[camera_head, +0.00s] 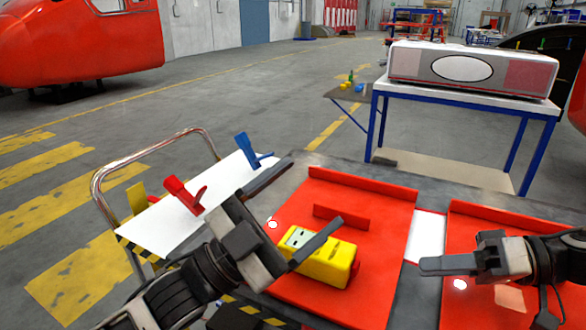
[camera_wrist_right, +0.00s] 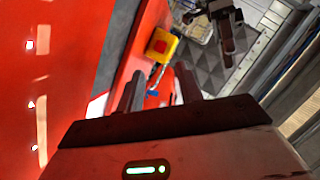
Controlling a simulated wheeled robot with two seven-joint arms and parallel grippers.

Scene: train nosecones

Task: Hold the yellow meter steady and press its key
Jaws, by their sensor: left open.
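The yellow meter (camera_head: 325,268) lies on the red tray (camera_head: 385,240), its pale display facing up near its left end. A red part, likely its key, shows at its right end, and in the right wrist view the meter (camera_wrist_right: 157,50) shows a red square on its yellow face. My left gripper (camera_head: 316,190) is open, its fingers apart above and beside the meter; one finger crosses in front of the meter's top. My right gripper (camera_head: 424,265) is to the right of the meter, apart from it.
A white board with a red clamp (camera_head: 184,195) and a blue clamp (camera_head: 252,152) lies left of the tray. A low red wall (camera_head: 340,217) stands behind the meter. A second red tray (camera_head: 480,222) lies under my right gripper. A blue-framed table (camera_head: 450,92) stands behind.

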